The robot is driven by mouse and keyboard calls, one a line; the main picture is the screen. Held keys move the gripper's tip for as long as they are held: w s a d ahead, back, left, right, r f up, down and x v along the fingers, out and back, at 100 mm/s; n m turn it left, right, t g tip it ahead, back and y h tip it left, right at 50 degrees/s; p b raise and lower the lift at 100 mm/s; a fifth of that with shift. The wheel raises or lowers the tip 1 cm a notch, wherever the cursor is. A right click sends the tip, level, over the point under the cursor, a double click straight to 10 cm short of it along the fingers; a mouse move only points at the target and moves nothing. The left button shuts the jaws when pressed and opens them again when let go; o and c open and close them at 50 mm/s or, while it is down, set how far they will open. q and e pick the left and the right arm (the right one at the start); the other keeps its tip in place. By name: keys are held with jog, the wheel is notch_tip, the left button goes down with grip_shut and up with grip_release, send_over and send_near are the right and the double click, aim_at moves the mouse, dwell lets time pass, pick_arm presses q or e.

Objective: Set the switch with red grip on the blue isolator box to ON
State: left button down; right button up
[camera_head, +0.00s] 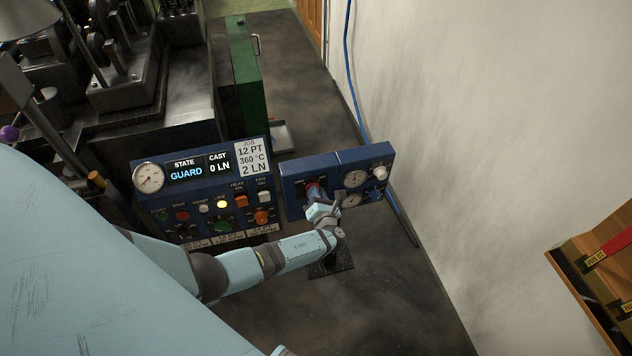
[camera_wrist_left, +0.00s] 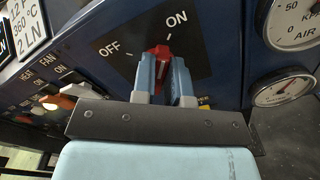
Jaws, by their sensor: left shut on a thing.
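The blue isolator box (camera_head: 291,169) stands right of the machine panel in the head view. Its switch's red grip (camera_wrist_left: 159,54) shows in the left wrist view on a dark plate with OFF to the left and ON to the upper right. The top of the grip lies between the two labels; I cannot tell its exact setting. My left gripper (camera_head: 315,192) reaches the box from the front. In the left wrist view its fingers (camera_wrist_left: 163,80) are shut on the red grip, one on each side, hiding its lower part. My right gripper is not in view.
The machine panel (camera_head: 200,160) with a gauge, lit screens, buttons and knobs is close on the left. Right of the switch are air gauges (camera_head: 355,179) and knobs. A white wall (camera_head: 480,120) and a blue pipe (camera_head: 349,60) run along the right. A wooden rack (camera_head: 575,255) is lower right.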

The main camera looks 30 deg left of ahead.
pick_arm(q)
jog(key=shift+w+a+m+p, duration=0.15)
jog(key=shift+m+p, duration=0.2)
jog(key=shift+m, duration=0.45)
jog(key=c, duration=1.1)
grip_release()
jog(key=shift+c, duration=0.2)
jog(key=p+v, duration=0.4)
jog(key=v, duration=1)
jog(key=shift+w, duration=0.1)
